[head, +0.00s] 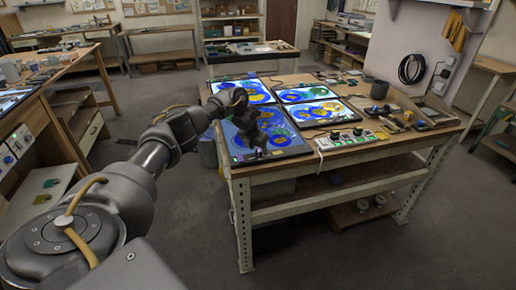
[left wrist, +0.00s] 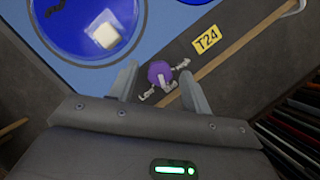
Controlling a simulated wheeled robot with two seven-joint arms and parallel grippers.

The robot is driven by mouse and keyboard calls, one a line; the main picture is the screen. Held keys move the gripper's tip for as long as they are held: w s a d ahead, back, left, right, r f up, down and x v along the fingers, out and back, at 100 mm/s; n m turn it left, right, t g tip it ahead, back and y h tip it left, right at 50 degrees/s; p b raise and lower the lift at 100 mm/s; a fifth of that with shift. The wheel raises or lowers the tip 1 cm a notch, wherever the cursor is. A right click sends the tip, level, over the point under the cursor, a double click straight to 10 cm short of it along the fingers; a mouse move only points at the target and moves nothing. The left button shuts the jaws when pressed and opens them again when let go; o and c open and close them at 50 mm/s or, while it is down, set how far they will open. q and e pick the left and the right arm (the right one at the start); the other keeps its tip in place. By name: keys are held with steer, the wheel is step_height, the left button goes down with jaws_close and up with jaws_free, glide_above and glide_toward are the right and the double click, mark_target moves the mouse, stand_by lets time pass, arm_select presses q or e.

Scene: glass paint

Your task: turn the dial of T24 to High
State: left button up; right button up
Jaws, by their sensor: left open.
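The dial of T24 (left wrist: 158,72) is a small purple knob with a pale pointer, in the left wrist view. It sits on a dark frame edge beside the yellow T24 label (left wrist: 207,39). Small pale marks lie around the knob, too small to read. My left gripper (left wrist: 158,68) is open, with one finger on each side of the knob. I cannot tell whether either finger touches it. In the head view my left gripper (head: 257,150) is at the front left lit panel (head: 292,144), and the arm hides the dial there. My right gripper is not in view.
Several lit panels with blue and yellow patterns (head: 305,92) cover the left of the workbench. A dark mug (head: 380,89) and tools stand to the right. The floor (head: 180,225) in front is clear.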

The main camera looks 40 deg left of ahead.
arm_select(q)
steer(key=shift+w+f, duration=0.1)
steer(key=shift+f, duration=0.2)
